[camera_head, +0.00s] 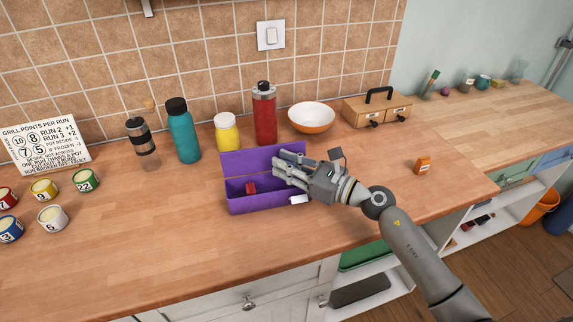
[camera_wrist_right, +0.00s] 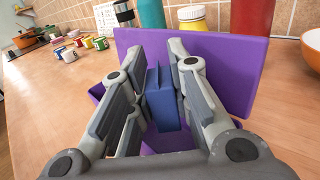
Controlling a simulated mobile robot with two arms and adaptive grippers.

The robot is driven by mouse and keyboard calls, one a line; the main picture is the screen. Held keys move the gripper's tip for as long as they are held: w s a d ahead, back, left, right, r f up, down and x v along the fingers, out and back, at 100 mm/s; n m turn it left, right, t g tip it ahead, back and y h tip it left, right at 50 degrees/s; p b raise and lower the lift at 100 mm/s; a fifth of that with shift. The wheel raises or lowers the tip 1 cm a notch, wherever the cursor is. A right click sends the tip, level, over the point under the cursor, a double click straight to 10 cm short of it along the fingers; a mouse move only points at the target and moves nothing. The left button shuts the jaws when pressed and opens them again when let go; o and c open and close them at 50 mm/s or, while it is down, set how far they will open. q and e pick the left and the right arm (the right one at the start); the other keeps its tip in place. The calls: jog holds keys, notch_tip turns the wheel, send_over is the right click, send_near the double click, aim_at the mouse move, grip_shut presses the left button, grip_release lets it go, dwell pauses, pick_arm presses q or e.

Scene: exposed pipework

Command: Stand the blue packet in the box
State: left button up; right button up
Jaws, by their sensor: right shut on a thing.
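The purple box (camera_head: 262,205) stands on the wooden worktop with its lid (camera_head: 236,163) raised at the back. My right gripper (camera_head: 281,170) reaches over the box from the right. In the right wrist view the gripper (camera_wrist_right: 153,68) is shut on the blue packet (camera_wrist_right: 163,102), which sits between its fingers in front of the raised lid (camera_wrist_right: 220,65). The packet looks roughly upright over the box. Whether it touches the box floor cannot be told. In the head view the packet is hidden by the gripper. My left gripper is not in view.
A small red thing (camera_head: 251,187) is in the box's left part. A teal bottle (camera_head: 183,135), a yellow jar (camera_head: 227,135), a red bottle (camera_head: 265,115) and a bowl (camera_head: 311,118) stand behind. An orange packet (camera_head: 423,166) lies right. The worktop in front is clear.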

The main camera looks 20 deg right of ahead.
jog(key=shift+f+b, duration=0.4)
jog(key=shift+f, duration=0.1)
jog(key=o, duration=0.5)
jog(key=shift+r, duration=0.1)
jog(key=shift+c, duration=0.2)
jog(key=shift+r+p, duration=0.55)
jog(key=shift+p, duration=0.15)
jog(key=b+v, duration=0.4)
jog(key=v, duration=0.8)
